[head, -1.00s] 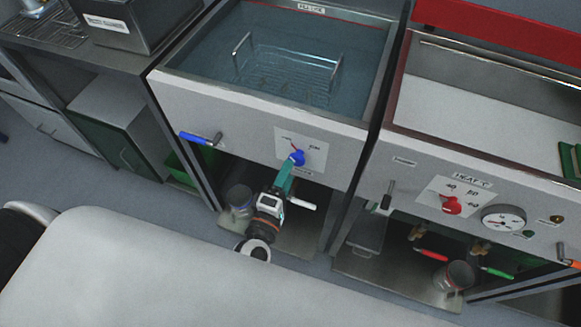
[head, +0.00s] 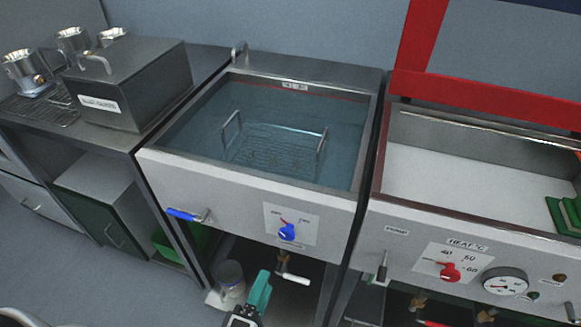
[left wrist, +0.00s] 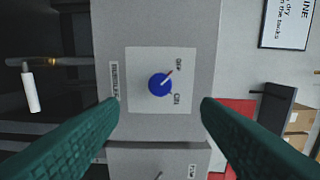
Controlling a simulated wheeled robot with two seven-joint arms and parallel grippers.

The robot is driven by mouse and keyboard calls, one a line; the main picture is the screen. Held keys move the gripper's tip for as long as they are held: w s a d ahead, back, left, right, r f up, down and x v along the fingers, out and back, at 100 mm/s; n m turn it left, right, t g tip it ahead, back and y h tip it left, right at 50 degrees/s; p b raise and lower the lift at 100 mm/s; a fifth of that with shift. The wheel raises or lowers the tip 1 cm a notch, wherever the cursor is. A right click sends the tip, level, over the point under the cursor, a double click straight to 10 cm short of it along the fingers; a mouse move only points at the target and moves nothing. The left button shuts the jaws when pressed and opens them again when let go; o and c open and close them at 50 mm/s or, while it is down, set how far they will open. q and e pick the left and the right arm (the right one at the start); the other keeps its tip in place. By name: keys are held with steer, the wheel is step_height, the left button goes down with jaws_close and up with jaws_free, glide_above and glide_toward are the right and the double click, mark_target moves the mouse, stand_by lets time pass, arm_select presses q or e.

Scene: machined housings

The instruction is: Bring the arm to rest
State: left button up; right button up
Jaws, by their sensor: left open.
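My left gripper (head: 262,287) shows at the bottom of the head view, with a teal finger, below the blue knob (head: 287,232) on the front of the rinse tank. In the left wrist view its two teal fingers (left wrist: 158,135) are spread wide and empty. The blue knob (left wrist: 160,84) sits on its white plate between and beyond the fingertips, not touched. Its red pointer aims at the upper right in that view. My right gripper is not in view.
A wire basket (head: 275,145) sits in the water-filled tank (head: 150,160). A blue-handled valve (head: 186,215) and a white-handled valve (head: 292,277) are near the gripper. To the right stands a heated tank with a red knob (head: 450,272) and a gauge (head: 505,281).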

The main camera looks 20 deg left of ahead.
arm_select(q)
steer(key=s+f+m+g+h, duration=0.1)
steer(key=s+f+m+g, duration=0.2)
steer(key=f, duration=0.6)
steer(key=s+f+m+g+p, duration=0.1)
steer(key=f+m+g, duration=0.1)
steer(key=f+m, duration=0.45)
steer(key=s+f+m+g+h, duration=0.1)
steer(key=f+m+g, duration=0.2)
steer(key=f, duration=0.7)
steer(key=s+a+f+m+g+y, duration=0.1)
steer(key=s+a+f+m+g, duration=0.3)
steer(key=s+f, duration=0.4)
steer(key=s+a+f+m+g+y, duration=0.1)
steer(key=s+a+f+m+g, duration=0.3)
steer(key=s+f, duration=0.4)
steer(key=s+a+g, duration=0.1)
steer(key=s, duration=0.2)
steer(key=shift+s+a+f+y+p, duration=0.15)
steer(key=shift+s+f+y+p, duration=0.1)
steer(key=shift+f+y+p, duration=0.1)
